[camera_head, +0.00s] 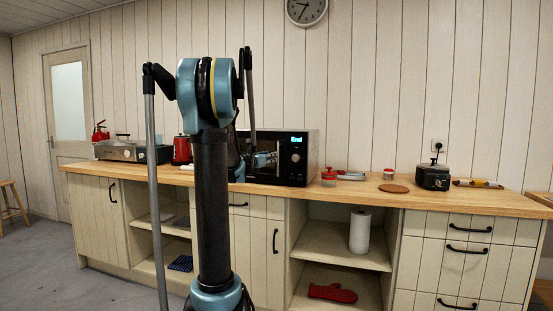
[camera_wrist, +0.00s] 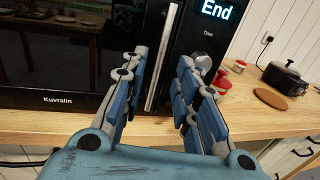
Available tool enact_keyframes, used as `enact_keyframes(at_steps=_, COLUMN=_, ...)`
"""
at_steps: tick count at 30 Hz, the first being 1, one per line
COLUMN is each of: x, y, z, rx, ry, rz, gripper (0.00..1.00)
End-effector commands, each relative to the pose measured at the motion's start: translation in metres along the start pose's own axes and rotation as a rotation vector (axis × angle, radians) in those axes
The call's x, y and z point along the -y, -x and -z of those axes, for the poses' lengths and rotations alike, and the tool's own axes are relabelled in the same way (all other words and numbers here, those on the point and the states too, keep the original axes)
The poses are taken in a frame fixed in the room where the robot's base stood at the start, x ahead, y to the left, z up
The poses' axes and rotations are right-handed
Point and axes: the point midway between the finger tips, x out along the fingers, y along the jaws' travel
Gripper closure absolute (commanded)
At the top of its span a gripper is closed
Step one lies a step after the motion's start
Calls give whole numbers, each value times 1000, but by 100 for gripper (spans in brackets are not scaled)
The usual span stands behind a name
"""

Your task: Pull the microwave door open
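The black microwave (camera_head: 299,172) stands on the wooden counter, its display reading "End". Its door (camera_wrist: 60,60) looks shut, a dark glass panel with the name "Kuvralin" below. The upright silver handle (camera_wrist: 168,45) is at the door's right edge in the wrist view. My gripper (camera_wrist: 160,62) is open, with its two blue-grey fingers on either side of the handle; I see gaps, so neither finger clearly touches it. In the head view, my arm hides much of the microwave's left side and part of the gripper.
The wooden counter (camera_head: 450,197) runs below. Right of the microwave are a red-lidded jar (camera_head: 328,178), a round cork mat (camera_head: 394,188) and a black cooker (camera_head: 433,178). A red kettle (camera_head: 181,150) and a silver appliance (camera_head: 120,150) stand to the left.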

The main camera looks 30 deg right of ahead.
Motion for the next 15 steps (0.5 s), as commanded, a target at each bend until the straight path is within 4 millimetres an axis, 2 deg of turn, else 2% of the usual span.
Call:
enact_keyframes(at_steps=9, x=1, y=-53, z=0, rx=0, ry=-1, rz=2, gripper=72)
enact_keyframes(at_steps=15, x=1, y=-76, z=0, rx=0, ry=-1, rz=1, gripper=72)
